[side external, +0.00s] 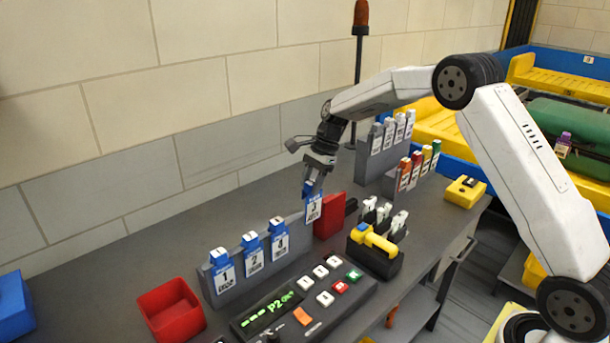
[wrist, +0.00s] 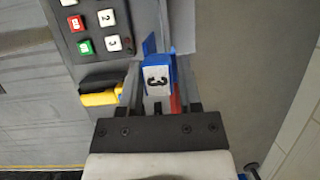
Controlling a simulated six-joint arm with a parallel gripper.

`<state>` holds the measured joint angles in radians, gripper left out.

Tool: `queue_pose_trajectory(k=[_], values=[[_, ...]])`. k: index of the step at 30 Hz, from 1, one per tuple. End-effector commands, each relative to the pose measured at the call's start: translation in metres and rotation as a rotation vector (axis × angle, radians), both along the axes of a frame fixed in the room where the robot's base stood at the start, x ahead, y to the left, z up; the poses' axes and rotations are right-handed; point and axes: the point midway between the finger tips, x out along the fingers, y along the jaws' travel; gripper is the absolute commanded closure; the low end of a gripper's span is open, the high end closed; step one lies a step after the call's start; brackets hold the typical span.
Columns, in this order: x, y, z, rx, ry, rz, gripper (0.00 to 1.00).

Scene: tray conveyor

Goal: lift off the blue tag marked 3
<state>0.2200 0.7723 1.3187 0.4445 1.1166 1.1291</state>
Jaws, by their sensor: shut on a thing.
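The blue tag marked 3 (side external: 313,208) has a white face with a 3 and hangs from my gripper (side external: 313,182) in the side external view. In the wrist view the tag (wrist: 157,79) sits between the fingers of my gripper (wrist: 158,95), which is shut on it. The grey rack (side external: 240,263) holds blue tags marked 1 (side external: 223,273), 2 (side external: 253,255) and 4 (side external: 279,241). Whether the tag's lower end touches anything is unclear.
A red block (side external: 329,216) stands just right of the held tag. A red bin (side external: 170,310) is at the left. Racks of white tags (side external: 388,133) and coloured tags (side external: 417,168) stand behind.

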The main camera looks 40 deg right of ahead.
Motion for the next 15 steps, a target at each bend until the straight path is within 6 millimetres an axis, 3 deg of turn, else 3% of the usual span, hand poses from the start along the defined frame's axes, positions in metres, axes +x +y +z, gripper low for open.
queue_pose_trajectory(k=[6, 15], values=[[-0.007, -0.049, 0.000, 0.000, -0.002, -0.003, 1.00], [-0.016, -0.098, 0.000, 0.001, -0.001, 0.001, 1.00]])
